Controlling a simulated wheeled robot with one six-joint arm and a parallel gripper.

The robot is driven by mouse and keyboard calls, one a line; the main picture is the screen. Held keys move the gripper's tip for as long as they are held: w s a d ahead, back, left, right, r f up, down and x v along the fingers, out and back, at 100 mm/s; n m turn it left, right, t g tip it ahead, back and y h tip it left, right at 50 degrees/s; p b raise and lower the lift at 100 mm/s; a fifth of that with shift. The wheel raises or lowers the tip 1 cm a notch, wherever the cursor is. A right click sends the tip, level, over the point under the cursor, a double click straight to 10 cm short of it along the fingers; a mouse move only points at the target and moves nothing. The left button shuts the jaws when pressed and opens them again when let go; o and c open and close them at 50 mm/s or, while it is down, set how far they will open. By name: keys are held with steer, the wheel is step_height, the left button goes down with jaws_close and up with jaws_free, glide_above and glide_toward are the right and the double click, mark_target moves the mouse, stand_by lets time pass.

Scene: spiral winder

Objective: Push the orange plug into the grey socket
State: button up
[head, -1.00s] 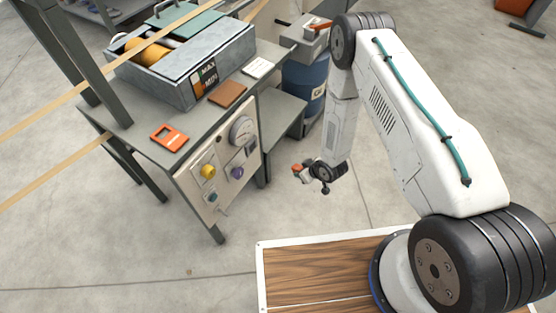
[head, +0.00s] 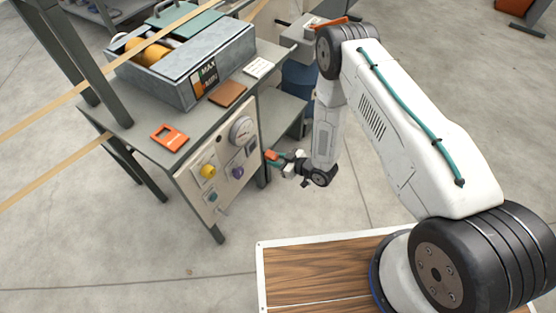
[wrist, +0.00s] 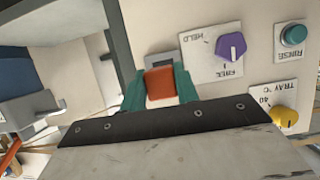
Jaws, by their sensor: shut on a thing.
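The orange plug (wrist: 159,84) is between the teal fingers of my gripper (wrist: 160,92) in the wrist view. My gripper is shut on it. A grey socket (wrist: 164,58) shows just beyond the plug on the pale panel, partly hidden by it. I cannot tell whether plug and socket touch. In the head view the plug (head: 271,155) and my gripper (head: 277,159) are at the right edge of the control panel. The socket is not clear in that view.
The panel (head: 216,170) carries a yellow knob (head: 208,171), a purple knob (wrist: 231,47), a teal button (wrist: 294,34) and a round gauge (head: 241,131). The floor in front of the panel is clear.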

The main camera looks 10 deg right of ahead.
steer(key=shift+w+a, duration=0.85)
steer(key=shift+a, duration=0.25)
steer(key=shift+w+a, duration=0.8)
steer(key=shift+a, duration=0.25)
steer(key=shift+w+a+f, duration=0.1)
steer(key=shift+w+a, duration=0.3)
stand_by(0.7)
steer(key=o, duration=1)
steer(key=shift+d, duration=0.1)
steer(key=v, duration=0.7)
steer(key=shift+s+d, duration=0.2)
steer(key=shift+s, duration=0.1)
